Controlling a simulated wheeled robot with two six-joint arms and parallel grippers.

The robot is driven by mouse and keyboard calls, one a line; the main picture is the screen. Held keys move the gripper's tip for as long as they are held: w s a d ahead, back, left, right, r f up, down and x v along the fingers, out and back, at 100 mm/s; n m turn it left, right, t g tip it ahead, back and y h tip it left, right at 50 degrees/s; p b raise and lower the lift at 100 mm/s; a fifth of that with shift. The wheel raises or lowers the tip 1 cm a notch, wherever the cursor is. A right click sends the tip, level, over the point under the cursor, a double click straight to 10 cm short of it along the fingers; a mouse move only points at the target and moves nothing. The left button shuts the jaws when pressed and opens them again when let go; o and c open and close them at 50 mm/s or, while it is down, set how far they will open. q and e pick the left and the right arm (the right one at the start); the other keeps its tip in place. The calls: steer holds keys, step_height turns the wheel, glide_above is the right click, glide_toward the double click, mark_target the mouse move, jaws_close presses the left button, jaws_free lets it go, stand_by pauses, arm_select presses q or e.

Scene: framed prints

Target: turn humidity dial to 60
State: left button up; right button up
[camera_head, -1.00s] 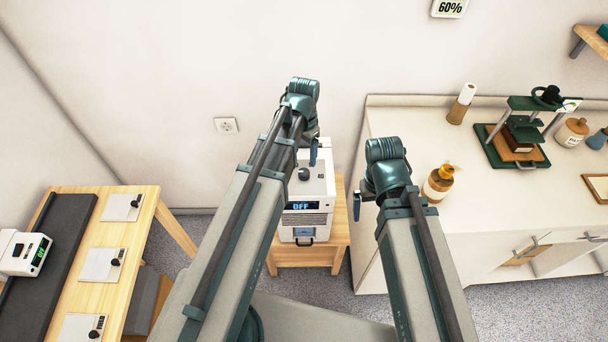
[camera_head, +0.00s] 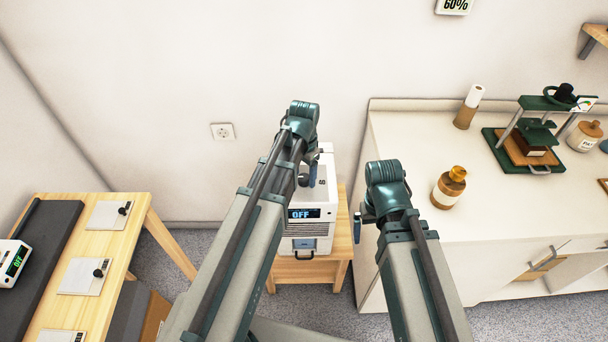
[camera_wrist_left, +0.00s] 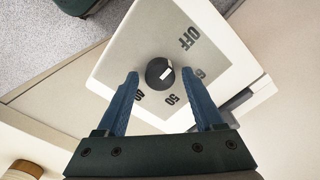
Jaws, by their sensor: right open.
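The white humidifier (camera_head: 303,236) stands on a small wooden stand, and its front display (camera_head: 304,214) reads OFF. Its black dial (camera_wrist_left: 160,74) sits on the grey top panel, marked OFF, 40, 50 and 60. The knob's white mark points to the upper right, roughly toward OFF. My left gripper (camera_wrist_left: 160,78) is open above the panel, with one blue finger on each side of the dial and visible gaps. In the head view, the left arm partly covers the humidifier. My right gripper (camera_head: 366,219) hangs right of the humidifier, mostly hidden by its own arm.
A white counter (camera_head: 410,145) at right holds an amber bottle (camera_head: 449,188), a paper roll and a green press (camera_head: 536,140). A wooden table (camera_head: 130,232) with cards is at left. A wall sign (camera_head: 455,6) reads 60%.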

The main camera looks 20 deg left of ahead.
arm_select(q)
jaws_close()
steer(key=m, duration=0.5)
steer(key=shift+m, duration=0.3)
steer(key=m, duration=0.5)
steer(key=shift+m, duration=0.7)
steer(key=shift+o, duration=1)
jaws_free()
